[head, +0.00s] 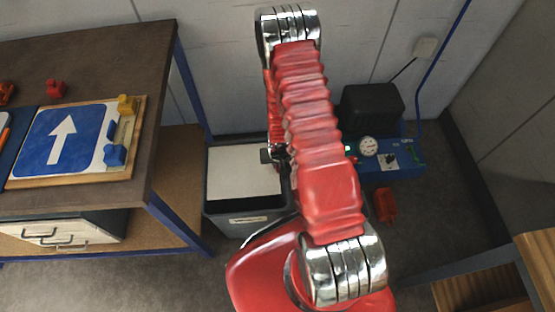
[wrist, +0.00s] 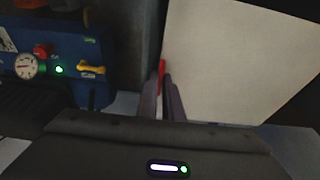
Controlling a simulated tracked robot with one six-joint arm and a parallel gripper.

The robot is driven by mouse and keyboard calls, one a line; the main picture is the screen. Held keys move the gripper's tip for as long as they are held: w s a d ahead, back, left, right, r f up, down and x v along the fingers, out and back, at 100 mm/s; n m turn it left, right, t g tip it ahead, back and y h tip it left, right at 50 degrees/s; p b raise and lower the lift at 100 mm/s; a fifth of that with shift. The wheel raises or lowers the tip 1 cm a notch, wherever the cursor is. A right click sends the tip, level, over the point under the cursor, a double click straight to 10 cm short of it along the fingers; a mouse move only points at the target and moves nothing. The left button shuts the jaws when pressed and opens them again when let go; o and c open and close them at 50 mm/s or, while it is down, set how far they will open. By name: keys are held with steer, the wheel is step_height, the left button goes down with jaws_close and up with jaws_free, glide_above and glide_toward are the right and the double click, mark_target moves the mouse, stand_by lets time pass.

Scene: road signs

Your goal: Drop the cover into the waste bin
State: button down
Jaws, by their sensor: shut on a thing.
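The cover (head: 244,172), a flat off-white sheet, lies level over the mouth of the dark grey waste bin (head: 247,222) in the head view. It hides the bin's inside. In the wrist view the cover (wrist: 235,65) fills the upper right. My gripper (head: 272,155) is at the cover's right edge, partly hidden behind my red arm. In the wrist view my gripper (wrist: 164,88) is shut on the cover's edge. I cannot tell whether the cover touches the bin's rim.
A workbench (head: 95,50) at left bears a blue arrow sign (head: 62,140) on a wooden board, with yellow and blue clamps. A blue compressor (head: 395,158) with a gauge stands right of the bin. A red object (head: 385,205) is near it on the floor.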

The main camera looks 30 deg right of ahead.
steer(key=shift+f, duration=0.5)
steer(key=c, duration=1.8)
jaws_free()
steer(key=shift+c, duration=0.2)
steer(key=shift+o, duration=0.5)
steer(key=o, duration=0.7)
steer(key=shift+r, duration=0.1)
